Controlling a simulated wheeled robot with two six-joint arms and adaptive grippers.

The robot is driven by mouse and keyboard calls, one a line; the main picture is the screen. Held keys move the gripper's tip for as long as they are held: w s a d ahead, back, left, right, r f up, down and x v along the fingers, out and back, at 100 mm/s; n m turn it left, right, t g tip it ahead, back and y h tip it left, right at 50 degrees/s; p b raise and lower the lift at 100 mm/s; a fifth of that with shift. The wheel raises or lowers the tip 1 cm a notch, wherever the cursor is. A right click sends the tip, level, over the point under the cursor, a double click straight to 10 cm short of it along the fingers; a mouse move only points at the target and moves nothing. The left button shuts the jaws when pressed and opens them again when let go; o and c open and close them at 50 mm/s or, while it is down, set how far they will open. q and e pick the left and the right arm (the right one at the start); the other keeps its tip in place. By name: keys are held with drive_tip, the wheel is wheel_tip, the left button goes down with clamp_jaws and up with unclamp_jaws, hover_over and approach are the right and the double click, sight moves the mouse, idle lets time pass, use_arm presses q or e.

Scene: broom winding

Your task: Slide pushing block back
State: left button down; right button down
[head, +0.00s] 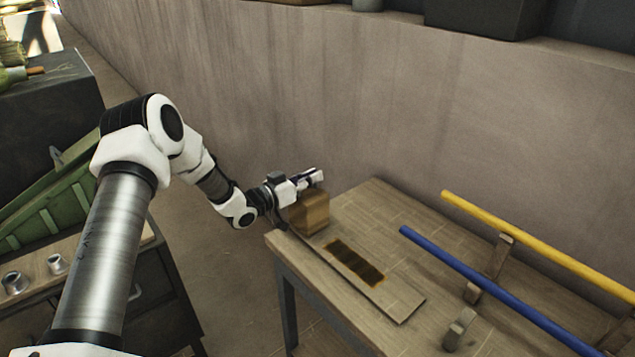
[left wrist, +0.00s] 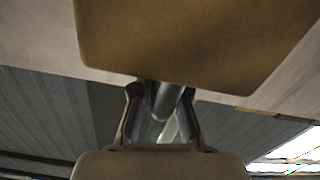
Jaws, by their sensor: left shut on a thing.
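My right gripper is in neither view.
A yellow rod (head: 540,245) and a blue rod (head: 490,285) lie on wooden supports (head: 490,267) at the table's right. A green crate (head: 50,210) and a bench with metal cups (head: 57,264) are at left. A wall (head: 330,90) rises behind the table.

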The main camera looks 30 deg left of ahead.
use_arm(q)
drive_tip(key=shift+w+a+r, duration=0.1)
drive_tip(key=shift+a+r, duration=0.05)
drive_tip(key=shift+r, duration=0.05)
drive_tip(key=c, duration=1.2)
unclamp_jaws()
drive_tip(key=shift+a+f, duration=0.15)
drive_tip(key=shift+a, duration=0.1)
drive_tip(key=v, duration=1.2)
